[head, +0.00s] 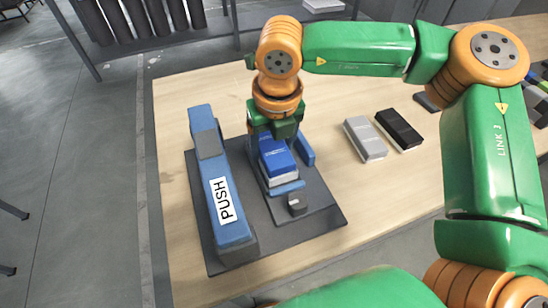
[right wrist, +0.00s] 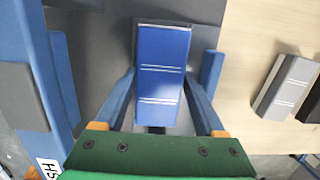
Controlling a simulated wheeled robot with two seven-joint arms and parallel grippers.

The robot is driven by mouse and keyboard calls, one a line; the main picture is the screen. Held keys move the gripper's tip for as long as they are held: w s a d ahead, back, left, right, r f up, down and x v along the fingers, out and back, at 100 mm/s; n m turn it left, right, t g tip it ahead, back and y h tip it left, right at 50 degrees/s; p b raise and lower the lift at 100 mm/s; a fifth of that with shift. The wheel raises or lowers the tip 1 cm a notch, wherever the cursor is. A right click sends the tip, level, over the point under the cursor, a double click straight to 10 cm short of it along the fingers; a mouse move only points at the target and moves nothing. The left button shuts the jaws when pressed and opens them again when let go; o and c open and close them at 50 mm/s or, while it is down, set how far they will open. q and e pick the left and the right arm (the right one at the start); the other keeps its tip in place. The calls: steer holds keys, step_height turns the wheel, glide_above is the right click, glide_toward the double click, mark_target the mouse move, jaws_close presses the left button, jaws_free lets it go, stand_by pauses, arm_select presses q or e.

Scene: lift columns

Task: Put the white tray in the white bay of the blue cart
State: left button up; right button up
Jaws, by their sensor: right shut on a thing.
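My right gripper (head: 277,150) points down and is shut on a blue block (right wrist: 163,75) with thin white lines on top. In the head view the blue block (head: 276,157) shows a pale layer (head: 284,180) under it. It is over the dark plate (head: 232,254) of a blue fixture, between short blue walls (head: 307,150). I cannot tell whether it rests on the plate. A long blue bar (head: 215,185) marked PUSH runs along the plate's left side. I see nothing that is clearly a white tray or a white bay. My left gripper is not in view.
A light grey block (head: 366,138) and a black block (head: 399,129) lie on the wooden table (head: 385,185) to the right. A small dark block (head: 297,203) sits on the plate's front part. Bare table lies between plate and blocks.

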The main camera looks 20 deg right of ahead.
steer(key=shift+r+p, duration=1.3)
steer(key=shift+r, duration=1.35)
steer(key=shift+f, duration=0.1)
